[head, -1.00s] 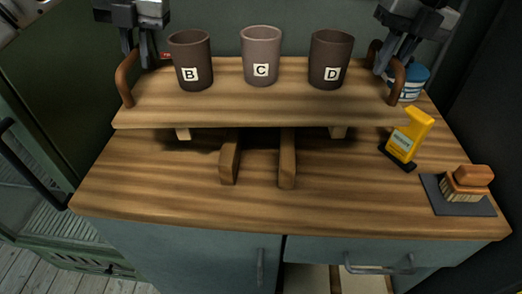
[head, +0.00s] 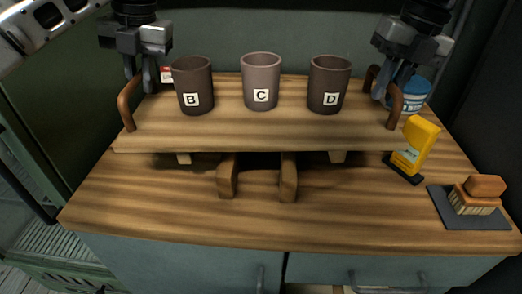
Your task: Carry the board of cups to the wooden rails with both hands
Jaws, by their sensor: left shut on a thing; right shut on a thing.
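A wooden board (head: 260,133) spans the middle of the head view, above the counter. Three cups stand upright on it in a row: dark cup B (head: 194,79), lighter cup C (head: 261,72) and dark cup D (head: 330,78). My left gripper (head: 141,88) is shut on the board's left brown handle (head: 127,104). My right gripper (head: 385,92) is shut on the right handle (head: 396,106). Two wooden rails, left (head: 227,180) and right (head: 289,182), show their front ends below the board; the rest is hidden. I cannot tell whether board and rails touch.
A yellow package (head: 414,148) stands on the counter (head: 180,220) right of the board. A brush (head: 476,197) lies on a grey mat (head: 453,217) at the front right. A blue-and-white tub (head: 415,93) is behind the right handle. The front-left counter is clear.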

